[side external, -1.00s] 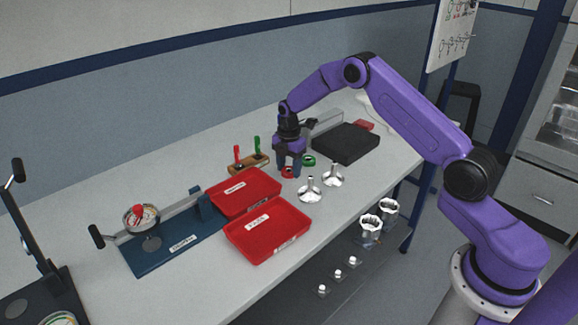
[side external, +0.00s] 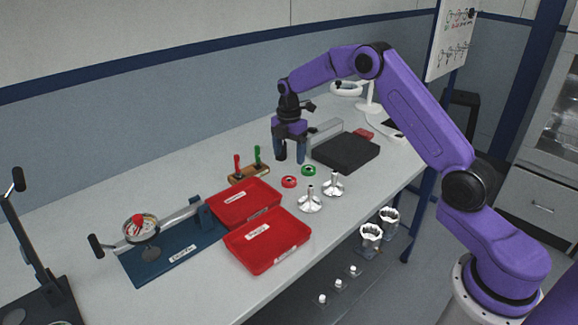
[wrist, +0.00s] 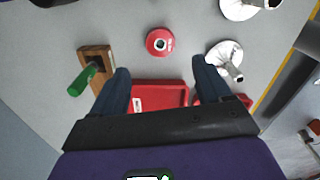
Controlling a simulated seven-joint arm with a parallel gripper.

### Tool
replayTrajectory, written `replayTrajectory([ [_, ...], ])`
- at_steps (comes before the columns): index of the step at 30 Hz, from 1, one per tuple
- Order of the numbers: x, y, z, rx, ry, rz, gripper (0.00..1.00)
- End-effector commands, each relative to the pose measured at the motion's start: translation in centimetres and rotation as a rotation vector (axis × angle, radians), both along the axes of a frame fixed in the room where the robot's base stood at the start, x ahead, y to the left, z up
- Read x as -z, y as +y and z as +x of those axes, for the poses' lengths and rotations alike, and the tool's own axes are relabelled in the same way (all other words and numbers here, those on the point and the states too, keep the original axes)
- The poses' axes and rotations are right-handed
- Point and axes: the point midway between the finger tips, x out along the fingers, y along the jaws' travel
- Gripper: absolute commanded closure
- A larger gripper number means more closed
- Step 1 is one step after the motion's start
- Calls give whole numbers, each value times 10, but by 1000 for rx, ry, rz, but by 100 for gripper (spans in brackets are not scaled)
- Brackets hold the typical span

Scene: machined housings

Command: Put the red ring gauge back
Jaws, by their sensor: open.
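The red ring gauge (side external: 289,182) lies flat on the bench next to the green ring gauge (side external: 309,170). In the wrist view the red ring gauge (wrist: 160,42) lies beyond my fingertips, with its hole facing up and nothing touching it. My gripper (side external: 291,160) is open and empty, raised above the bench behind the rings; its two spread fingers (wrist: 160,68) show in the wrist view. A wooden stand (side external: 249,174) with a red-handled and a green-handled plug stands to the left of the rings. The stand (wrist: 97,58) also shows in the wrist view.
Two silver flanged parts (side external: 310,200) (side external: 333,184) stand close to the rings. Two open red trays (side external: 268,258) (side external: 244,219) lie to the left, before a blue gauge fixture (side external: 180,245). A black slab (side external: 346,152) lies to the right.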

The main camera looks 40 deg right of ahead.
Motion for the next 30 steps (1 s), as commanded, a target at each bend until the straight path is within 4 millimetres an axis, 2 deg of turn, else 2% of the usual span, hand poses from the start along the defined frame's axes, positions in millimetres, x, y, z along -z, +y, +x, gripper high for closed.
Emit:
replayTrajectory([
  [1,-9,0,1,0,-4,0,23],
  [6,-27,0,0,0,-2,0,23],
  [14,-34,1,-1,1,0,0,23],
  [17,-39,12,-6,10,-2,0,23],
  [19,-47,28,-15,30,-4,1,23],
  [23,-66,71,-48,90,-6,2,23],
  [27,-86,113,-99,171,-10,5,23],
  [30,-97,135,-140,230,-13,7,23],
])
